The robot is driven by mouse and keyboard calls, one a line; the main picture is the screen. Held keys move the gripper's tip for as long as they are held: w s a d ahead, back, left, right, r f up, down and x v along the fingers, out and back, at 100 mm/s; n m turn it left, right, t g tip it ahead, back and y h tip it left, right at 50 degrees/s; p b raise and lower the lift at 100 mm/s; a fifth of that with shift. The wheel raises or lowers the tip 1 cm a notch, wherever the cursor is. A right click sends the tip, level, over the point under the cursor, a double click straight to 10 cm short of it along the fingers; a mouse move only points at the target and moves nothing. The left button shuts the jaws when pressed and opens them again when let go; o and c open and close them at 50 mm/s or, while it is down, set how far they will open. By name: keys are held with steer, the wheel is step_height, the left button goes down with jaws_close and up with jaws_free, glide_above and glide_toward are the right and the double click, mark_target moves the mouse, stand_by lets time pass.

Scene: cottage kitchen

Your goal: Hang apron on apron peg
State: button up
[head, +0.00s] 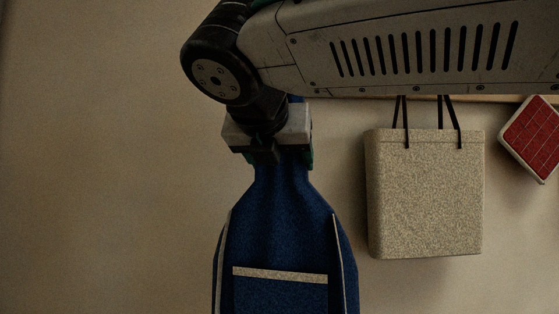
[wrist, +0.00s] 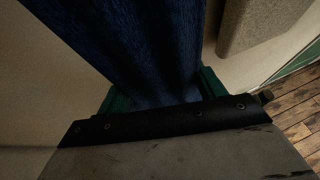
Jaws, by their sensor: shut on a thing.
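The apron (head: 282,235) is dark blue with pale trim and a pocket edged in cream. It hangs down from my gripper (head: 280,160), bunched narrow at the top, and its lower end is cut off by the frame. My gripper is shut on the apron's upper part. In the wrist view the blue cloth (wrist: 150,45) runs between the green fingers of my gripper (wrist: 160,98). No apron peg can be made out; my arm covers the part of the wall above the gripper.
A speckled beige bag (head: 425,195) hangs by dark straps to the right of the apron, with a gap between. A red square pot holder with a pale edge (head: 535,138) hangs farther right. The wall to the left is bare. A wooden floor (wrist: 295,105) shows in the wrist view.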

steer(key=w+f, duration=0.1)
steer(key=w, duration=1.1)
steer(key=shift+d+f, duration=0.25)
steer(key=shift+f, duration=0.15)
stand_by(0.7)
stand_by(0.6)
steer(key=o, duration=1.7)
steer(key=shift+c, duration=0.2)
